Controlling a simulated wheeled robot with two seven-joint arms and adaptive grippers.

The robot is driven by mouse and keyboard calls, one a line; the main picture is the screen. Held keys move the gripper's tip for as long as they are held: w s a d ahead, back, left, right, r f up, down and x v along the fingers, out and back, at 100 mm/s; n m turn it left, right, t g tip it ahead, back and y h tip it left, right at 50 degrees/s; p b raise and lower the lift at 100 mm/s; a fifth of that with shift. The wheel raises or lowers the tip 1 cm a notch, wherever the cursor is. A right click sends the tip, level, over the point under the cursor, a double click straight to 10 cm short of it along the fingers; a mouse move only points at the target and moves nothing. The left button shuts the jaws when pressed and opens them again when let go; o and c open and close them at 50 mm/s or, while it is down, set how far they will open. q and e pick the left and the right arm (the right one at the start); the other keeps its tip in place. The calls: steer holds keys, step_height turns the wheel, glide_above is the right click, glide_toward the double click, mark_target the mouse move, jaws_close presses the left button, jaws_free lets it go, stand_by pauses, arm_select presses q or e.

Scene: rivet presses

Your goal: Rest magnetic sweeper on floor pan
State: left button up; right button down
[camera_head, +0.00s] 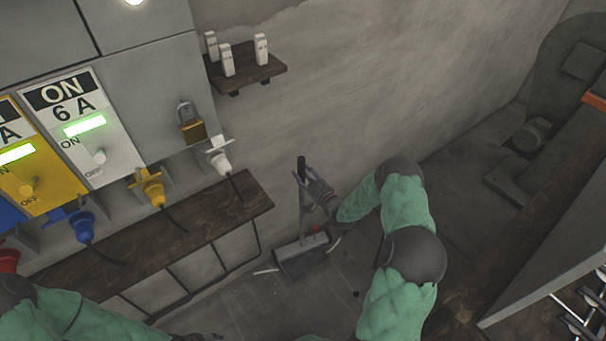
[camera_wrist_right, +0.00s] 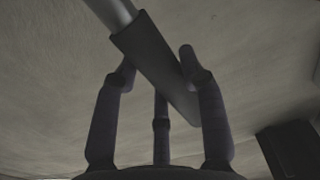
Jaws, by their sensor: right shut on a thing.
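The magnetic sweeper (camera_head: 302,212) stands nearly upright in the head view, with a black grip at the top and a thin grey shaft. My right gripper (camera_head: 308,185) is shut on its upper part. In the right wrist view, the fingers (camera_wrist_right: 160,85) close around the dark sleeve of the sweeper (camera_wrist_right: 155,60), with bare metal shaft beyond.
A dark shelf (camera_head: 215,212) with a metal frame runs under the switch panels and coloured plugs, left of the sweeper. A small wall shelf (camera_head: 250,72) holds white items. A grey machine (camera_head: 560,250) stands at right. Floor between is mostly clear.

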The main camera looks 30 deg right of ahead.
steer(key=shift+r, duration=0.15)
steer(key=shift+f+b, duration=1.55)
steer(key=shift+f, duration=2.65)
